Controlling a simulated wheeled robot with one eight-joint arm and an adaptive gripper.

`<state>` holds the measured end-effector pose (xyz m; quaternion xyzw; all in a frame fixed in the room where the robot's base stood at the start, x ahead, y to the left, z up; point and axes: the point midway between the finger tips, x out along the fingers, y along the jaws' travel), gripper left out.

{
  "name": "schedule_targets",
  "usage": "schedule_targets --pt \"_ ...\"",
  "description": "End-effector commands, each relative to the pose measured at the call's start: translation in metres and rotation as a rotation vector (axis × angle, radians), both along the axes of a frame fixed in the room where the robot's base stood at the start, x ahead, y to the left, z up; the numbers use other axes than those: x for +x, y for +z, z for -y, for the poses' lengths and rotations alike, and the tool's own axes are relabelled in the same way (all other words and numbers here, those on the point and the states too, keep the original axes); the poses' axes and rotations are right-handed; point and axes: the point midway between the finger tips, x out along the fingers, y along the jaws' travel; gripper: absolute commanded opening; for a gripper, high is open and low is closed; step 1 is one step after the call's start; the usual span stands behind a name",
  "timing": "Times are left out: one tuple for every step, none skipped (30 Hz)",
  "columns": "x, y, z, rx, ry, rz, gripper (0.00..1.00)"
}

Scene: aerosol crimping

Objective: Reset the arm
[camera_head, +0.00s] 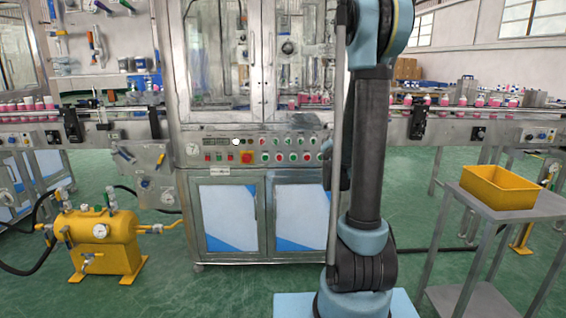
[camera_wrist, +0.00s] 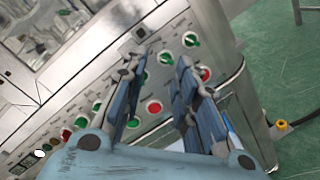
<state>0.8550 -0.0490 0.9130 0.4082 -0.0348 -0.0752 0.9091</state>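My arm (camera_head: 370,150) stands upright in front of the crimping machine (camera_head: 250,145) in the head view, right of the picture's middle. Its upper end runs out of the top of the frame, and my gripper cannot be made out there. In the wrist view my gripper (camera_wrist: 158,72) has its two blue and dark fingers spread apart, with nothing between them. Behind the fingers lies the machine's control panel (camera_wrist: 110,100), tilted in the picture, with green and red knobs. I cannot tell the exact distance to the panel.
A yellow bin (camera_head: 497,187) stands on a grey metal table (camera_head: 510,211) at the right. Conveyors with pink-and-white cans (camera_head: 480,100) run on both sides of the machine. A yellow tank (camera_head: 103,240) with black hoses stands at the left. Green floor between is open.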

Motion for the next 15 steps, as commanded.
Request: schedule_targets --pt "-0.009 0.006 0.009 0.065 -0.036 0.005 0.28" --pt "-0.014 0.008 0.013 0.105 -0.057 0.008 0.28" --pt "-0.02 0.011 0.02 0.161 -0.086 0.01 0.28" --pt "-0.025 0.012 0.025 0.202 -0.109 0.012 0.28" --pt "-0.03 0.014 0.029 0.242 -0.131 0.013 0.28" --pt "-0.037 0.015 0.035 0.295 -0.16 0.013 0.28" --pt "-0.042 0.015 0.039 0.336 -0.182 0.013 0.28" --pt "-0.048 0.015 0.043 0.376 -0.205 0.013 0.28" --pt "-0.056 0.014 0.048 0.429 -0.235 0.012 0.28" --pt "-0.062 0.014 0.052 0.469 -0.257 0.011 0.28" --pt "-0.068 0.013 0.055 0.509 -0.279 0.01 0.28" --pt "-0.077 0.011 0.059 0.56 -0.31 0.006 0.28" --pt "-0.083 0.009 0.062 0.599 -0.334 0.003 0.28" --pt "-0.09 0.006 0.065 0.638 -0.357 0.001 0.28" --pt "-0.099 0.003 0.068 0.689 -0.387 -0.004 0.28"
